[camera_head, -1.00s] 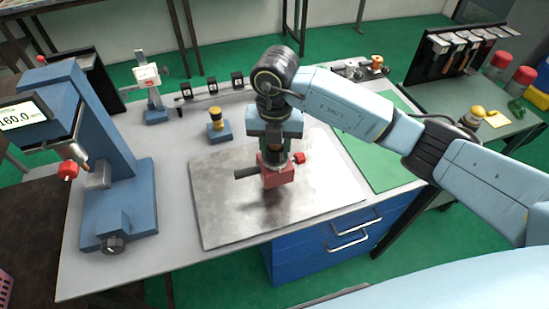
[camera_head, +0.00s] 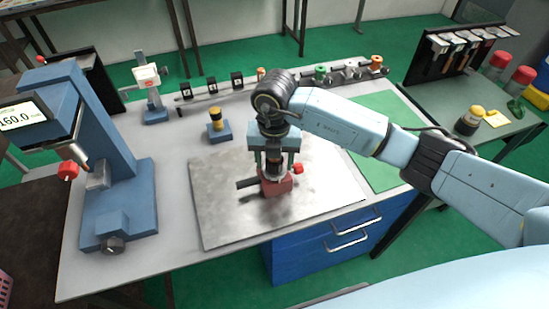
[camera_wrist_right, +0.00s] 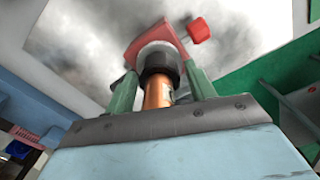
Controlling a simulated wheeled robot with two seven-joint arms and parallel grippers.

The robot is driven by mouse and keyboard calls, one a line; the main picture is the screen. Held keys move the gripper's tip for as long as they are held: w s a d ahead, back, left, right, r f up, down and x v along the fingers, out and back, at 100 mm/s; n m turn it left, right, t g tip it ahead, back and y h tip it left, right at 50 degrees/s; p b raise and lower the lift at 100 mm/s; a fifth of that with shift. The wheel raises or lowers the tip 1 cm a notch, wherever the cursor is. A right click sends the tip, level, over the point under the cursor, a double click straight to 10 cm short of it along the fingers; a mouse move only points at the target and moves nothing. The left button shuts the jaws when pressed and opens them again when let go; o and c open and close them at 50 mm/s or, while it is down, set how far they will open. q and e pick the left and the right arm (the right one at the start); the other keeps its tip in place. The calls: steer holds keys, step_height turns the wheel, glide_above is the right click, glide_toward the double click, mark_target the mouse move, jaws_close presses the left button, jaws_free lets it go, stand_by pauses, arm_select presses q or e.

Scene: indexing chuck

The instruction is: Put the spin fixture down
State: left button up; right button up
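The spin fixture (camera_head: 277,186) is a red block with a dark bar out to its left, a red knob on its right, and a dark collar with a copper-coloured cylinder on top. In the head view it is upright, at the bare metal plate (camera_head: 225,215); I cannot tell whether its underside touches. My right gripper (camera_head: 273,160) points down from above, its fingers on both sides of the collar. In the right wrist view the green fingers (camera_wrist_right: 160,85) close around the collar, with the red block (camera_wrist_right: 152,40) beyond. My left gripper is not in view.
A blue bench device with a display (camera_head: 105,165) stands at the left. A small blue stand with a yellow-black knob (camera_head: 216,124) is behind the plate. A row of gauges and fittings (camera_head: 345,72) lines the back. The plate's front and left are clear.

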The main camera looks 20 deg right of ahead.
step_height(320, 180, up, 12)
steer(key=shift+r+b, duration=0.2)
steer(key=shift+b, duration=0.1)
stand_by(0.4)
